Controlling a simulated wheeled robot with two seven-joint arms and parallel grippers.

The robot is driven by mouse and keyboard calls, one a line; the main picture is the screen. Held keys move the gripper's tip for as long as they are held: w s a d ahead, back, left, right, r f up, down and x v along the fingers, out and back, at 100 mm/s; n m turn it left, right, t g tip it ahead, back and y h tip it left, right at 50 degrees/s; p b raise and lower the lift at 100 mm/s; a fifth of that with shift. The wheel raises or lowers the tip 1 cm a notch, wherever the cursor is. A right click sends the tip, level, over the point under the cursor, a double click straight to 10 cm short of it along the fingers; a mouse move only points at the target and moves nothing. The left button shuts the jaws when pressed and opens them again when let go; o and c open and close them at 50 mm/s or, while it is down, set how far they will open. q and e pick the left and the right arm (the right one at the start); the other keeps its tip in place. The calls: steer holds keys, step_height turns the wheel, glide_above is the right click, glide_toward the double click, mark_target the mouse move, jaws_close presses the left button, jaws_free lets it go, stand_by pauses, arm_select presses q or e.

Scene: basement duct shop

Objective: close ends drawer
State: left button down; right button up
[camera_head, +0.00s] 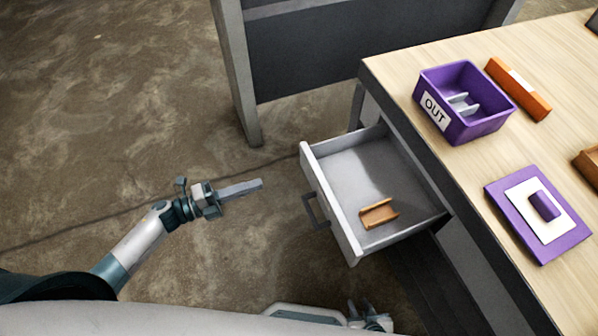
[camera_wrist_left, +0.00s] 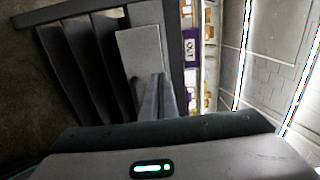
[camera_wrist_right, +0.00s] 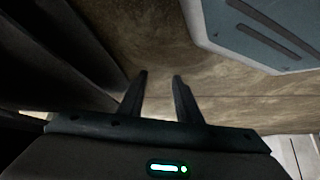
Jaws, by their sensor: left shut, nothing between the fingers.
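The drawer (camera_head: 345,235) stands pulled out from under the workbench, its light grey front facing left with a dark handle (camera_head: 313,211). An orange-brown channel-shaped piece (camera_head: 378,214) lies inside it. No label shows on the drawer. My left gripper (camera_head: 258,184) is shut and empty, to the left of the drawer front and apart from the handle. Its closed fingers also show in the left wrist view (camera_wrist_left: 158,97). My right gripper (camera_head: 368,310) is low at the bottom edge of the head view. In the right wrist view its fingers (camera_wrist_right: 160,76) are apart with nothing between them.
On the wooden benchtop (camera_head: 440,65) stand a purple OUT tray (camera_head: 487,127) holding a grey piece, an orange bar (camera_head: 518,88) and a purple board (camera_head: 510,228). A dark panel with grey posts (camera_head: 238,75) stands behind. The floor left of the drawer is clear.

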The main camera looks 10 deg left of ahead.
mark_target(311, 167)
arm_select(q)
steer(key=shift+d+r, duration=0.1)
steer(key=shift+r, duration=0.05)
